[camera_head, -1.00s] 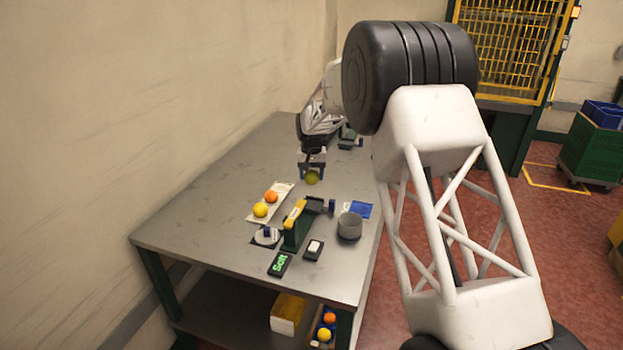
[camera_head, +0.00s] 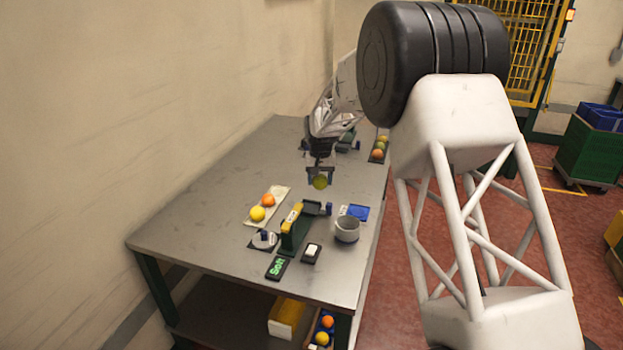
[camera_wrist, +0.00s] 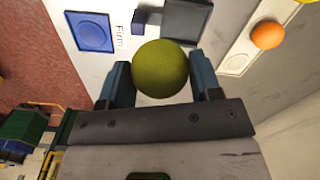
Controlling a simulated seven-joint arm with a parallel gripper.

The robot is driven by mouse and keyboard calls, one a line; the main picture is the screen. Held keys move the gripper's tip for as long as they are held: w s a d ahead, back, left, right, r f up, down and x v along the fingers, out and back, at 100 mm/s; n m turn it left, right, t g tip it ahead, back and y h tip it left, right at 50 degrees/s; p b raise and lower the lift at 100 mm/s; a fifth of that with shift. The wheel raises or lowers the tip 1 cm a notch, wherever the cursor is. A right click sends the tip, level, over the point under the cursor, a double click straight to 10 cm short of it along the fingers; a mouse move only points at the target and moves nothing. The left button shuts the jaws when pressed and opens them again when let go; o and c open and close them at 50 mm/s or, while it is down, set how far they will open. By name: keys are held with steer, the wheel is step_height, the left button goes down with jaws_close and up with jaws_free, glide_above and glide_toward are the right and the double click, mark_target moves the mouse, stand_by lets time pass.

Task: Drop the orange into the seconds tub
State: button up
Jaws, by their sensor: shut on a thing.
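My gripper (camera_head: 320,178) is shut on a yellow-green orange (camera_head: 320,183) and holds it above the grey table, behind the tester stand. In the wrist view the orange (camera_wrist: 160,68) sits between the two blue fingers of my gripper (camera_wrist: 161,80). A round grey tub (camera_head: 347,229), likely the seconds tub, stands near the table's right edge, nearer the front than the gripper. Its inside looks empty, and no label on it is readable. The tub does not show in the wrist view.
A green stand with a yellow part (camera_head: 293,225) rises left of the tub. A blue pad (camera_head: 358,212) lies behind the tub; "Firm" is printed beside it in the wrist view. A pale tray (camera_head: 279,197) holds two fruits. A small display (camera_head: 277,268) reads "Soft".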

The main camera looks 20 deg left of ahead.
steer(key=s+d+r, duration=0.1)
steer(key=s+d, duration=0.3)
steer(key=d, duration=0.3)
steer(key=s+d+r, duration=0.2)
steer(key=s+d, duration=0.2)
steer(key=d, duration=0.2)
steer(key=shift+d+r, duration=0.15)
steer(key=shift+d, duration=0.25)
steer(key=shift+w, duration=0.1)
steer(key=shift+f, duration=3)
steer(key=o, duration=1)
steer(key=shift+o, duration=0.2)
steer(key=shift+r, duration=0.1)
step_height(320, 180, up, 8)
